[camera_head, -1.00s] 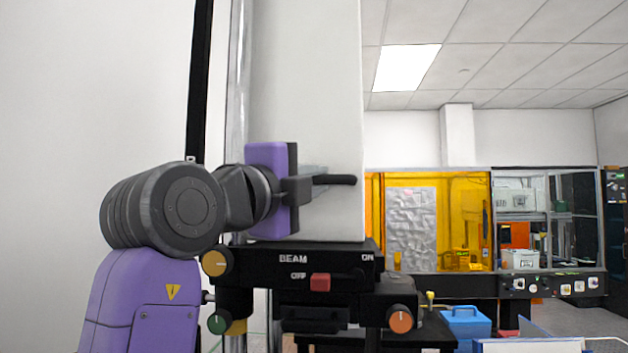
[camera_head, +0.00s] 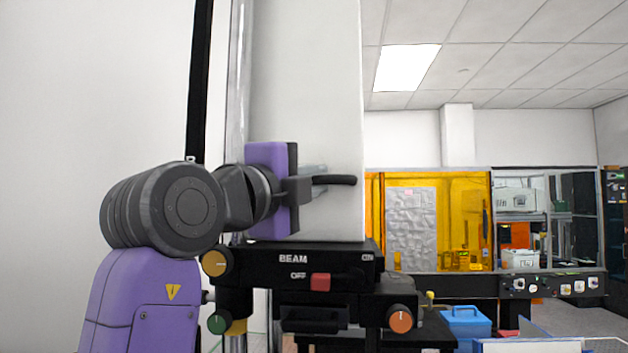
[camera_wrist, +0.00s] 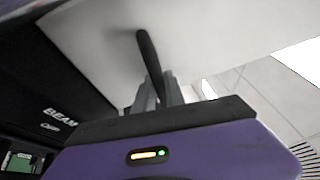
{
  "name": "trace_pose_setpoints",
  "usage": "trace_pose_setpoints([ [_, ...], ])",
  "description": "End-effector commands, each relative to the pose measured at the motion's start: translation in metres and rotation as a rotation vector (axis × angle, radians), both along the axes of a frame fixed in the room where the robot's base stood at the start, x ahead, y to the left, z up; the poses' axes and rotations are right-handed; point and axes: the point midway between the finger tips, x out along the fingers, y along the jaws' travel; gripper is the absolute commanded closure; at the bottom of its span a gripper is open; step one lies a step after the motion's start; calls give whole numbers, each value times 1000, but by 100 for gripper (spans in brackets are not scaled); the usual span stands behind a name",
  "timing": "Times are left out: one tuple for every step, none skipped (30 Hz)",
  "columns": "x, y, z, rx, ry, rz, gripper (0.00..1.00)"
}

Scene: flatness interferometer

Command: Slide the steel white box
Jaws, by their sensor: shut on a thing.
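The tall white box (camera_head: 305,90) stands upright above the black base unit marked BEAM (camera_head: 345,264) in the head view. A dark handle (camera_head: 338,180) sticks out from its face. My gripper (camera_head: 312,184) reaches in from the left at the handle's height. In the wrist view the white box (camera_wrist: 215,35) fills the top, and my gripper's grey fingers (camera_wrist: 160,95) are shut on the dark handle (camera_wrist: 148,50). The handle's far end stays visible beyond the fingers. The fingertips are partly hidden in the head view.
The base unit carries a red switch (camera_head: 320,282), an orange knob (camera_head: 401,318) and a green knob (camera_head: 217,323). A vertical black post (camera_head: 200,80) stands left of the box. A blue case (camera_head: 466,325) sits lower right. An orange-windowed enclosure (camera_head: 455,215) stands behind.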

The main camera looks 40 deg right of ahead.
Motion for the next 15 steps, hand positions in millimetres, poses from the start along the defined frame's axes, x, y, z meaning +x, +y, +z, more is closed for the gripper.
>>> trace_pose_setpoints([
  [0, 0, -2, 3, 2, -1, 100],
  [0, 0, -2, 3, 2, -1, 100],
  [0, 0, -1, 3, 2, -1, 100],
  [0, 0, 1, 3, 2, -1, 100],
  [0, 0, 3, 3, 1, -1, 100],
  [0, -1, 8, 2, 1, -1, 100],
  [0, 0, 12, 1, -1, -1, 100],
  [0, 0, 18, 0, -2, -1, 100],
  [0, -1, 26, -1, -4, -1, 100],
  [-1, -1, 33, -2, -6, 0, 100],
  [-1, 0, 39, -2, -5, 0, 100],
  [0, -1, 46, -3, -5, -1, 100],
  [-1, 0, 50, -4, -5, 0, 100],
  [-1, 0, 53, -5, -4, 0, 100],
  [0, 1, 54, -3, -2, 1, 100],
])
